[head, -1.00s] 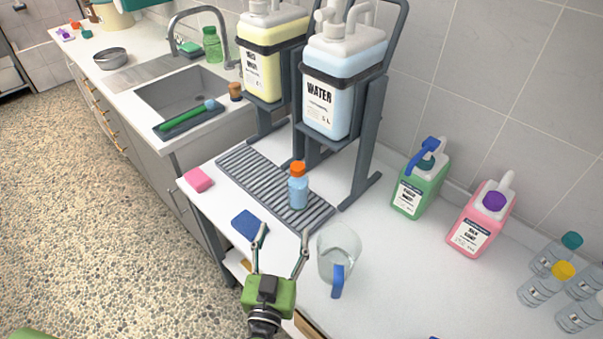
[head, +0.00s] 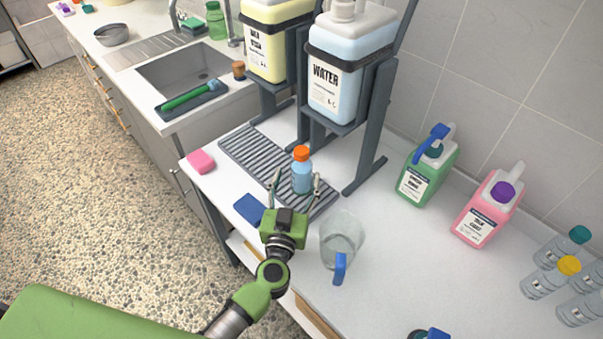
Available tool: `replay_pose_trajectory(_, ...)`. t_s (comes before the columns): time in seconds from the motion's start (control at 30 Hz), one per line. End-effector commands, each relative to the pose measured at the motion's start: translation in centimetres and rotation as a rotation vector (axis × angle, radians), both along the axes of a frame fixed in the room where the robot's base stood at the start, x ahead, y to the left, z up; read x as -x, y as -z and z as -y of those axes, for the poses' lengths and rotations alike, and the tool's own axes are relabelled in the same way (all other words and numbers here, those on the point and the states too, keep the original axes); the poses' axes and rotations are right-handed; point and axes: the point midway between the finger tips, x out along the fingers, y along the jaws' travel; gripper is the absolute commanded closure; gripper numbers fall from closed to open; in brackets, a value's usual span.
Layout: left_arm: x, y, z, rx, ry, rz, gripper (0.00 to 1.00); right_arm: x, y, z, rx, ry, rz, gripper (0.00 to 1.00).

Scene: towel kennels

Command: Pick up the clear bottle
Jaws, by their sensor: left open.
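A small clear bottle (head: 302,177) with an orange cap and light blue liquid stands upright on the grey slatted drip grate (head: 245,150), in front of the water container. My left gripper (head: 296,183) is open, with its two fingers pointing at the bottle, one on each side of its lower part. Whether the fingers touch it cannot be told. My right gripper is not in view.
A clear jug (head: 342,238) with a blue handle stands close to the right of my left gripper. A blue sponge (head: 249,209) and a pink sponge (head: 201,161) lie to the left. Green (head: 428,170) and pink (head: 488,208) jugs and several capped bottles (head: 548,280) stand at right.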

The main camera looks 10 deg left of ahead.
Motion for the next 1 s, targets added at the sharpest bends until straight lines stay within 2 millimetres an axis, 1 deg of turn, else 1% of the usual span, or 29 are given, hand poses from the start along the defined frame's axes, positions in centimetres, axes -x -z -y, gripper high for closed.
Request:
replay_pose_trajectory(0.07, -1.1, 0.1, 0.2, 0.000, 0.000, 0.003, 0.42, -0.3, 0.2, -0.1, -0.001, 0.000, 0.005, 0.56)
replay_pose_trajectory(0.2, -3.2, 0.3, 0.4, -0.001, 0.001, 0.002, 0.42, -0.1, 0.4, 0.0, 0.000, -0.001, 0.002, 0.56)
replay_pose_trajectory(0.3, -4.2, 0.3, 0.4, -0.001, 0.001, 0.001, 0.42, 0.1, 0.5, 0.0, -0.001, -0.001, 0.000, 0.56)
replay_pose_trajectory(0.4, -4.6, 0.3, 0.4, 0.000, 0.001, 0.001, 0.42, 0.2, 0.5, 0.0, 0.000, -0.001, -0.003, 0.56)
replay_pose_trajectory(0.6, -4.6, 0.3, 0.3, 0.000, 0.001, 0.000, 0.42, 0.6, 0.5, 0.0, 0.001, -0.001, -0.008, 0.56)
replay_pose_trajectory(0.63, -4.6, 0.3, 0.3, 0.000, 0.001, 0.000, 0.47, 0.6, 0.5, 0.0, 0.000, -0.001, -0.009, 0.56)
replay_pose_trajectory(0.67, -4.6, 0.3, 0.3, 0.000, 0.001, 0.000, 0.55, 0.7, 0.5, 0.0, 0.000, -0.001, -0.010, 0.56)
replay_pose_trajectory(0.7, -4.6, 0.3, 0.3, 0.000, 0.001, 0.000, 0.65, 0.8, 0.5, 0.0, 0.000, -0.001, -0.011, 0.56)
replay_pose_trajectory(0.77, -4.6, 0.3, 0.3, 0.000, 0.001, 0.000, 0.81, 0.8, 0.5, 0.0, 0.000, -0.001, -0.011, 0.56)
replay_pose_trajectory(0.8, -4.6, 0.3, 0.3, 0.000, 0.001, 0.000, 0.91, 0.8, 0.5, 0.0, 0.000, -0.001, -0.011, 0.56)
replay_pose_trajectory(0.87, -4.6, 0.2, 0.3, 0.000, 0.001, 0.002, 0.91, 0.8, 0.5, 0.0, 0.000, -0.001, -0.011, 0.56)
replay_pose_trajectory(0.9, -4.6, 0.2, 0.3, 0.000, 0.001, 0.002, 0.95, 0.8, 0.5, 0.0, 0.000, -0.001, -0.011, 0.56)
replay_pose_trajectory(1.0, -4.6, 0.2, 0.3, 0.000, 0.001, 0.001, 0.95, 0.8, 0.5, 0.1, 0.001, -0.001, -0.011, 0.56)
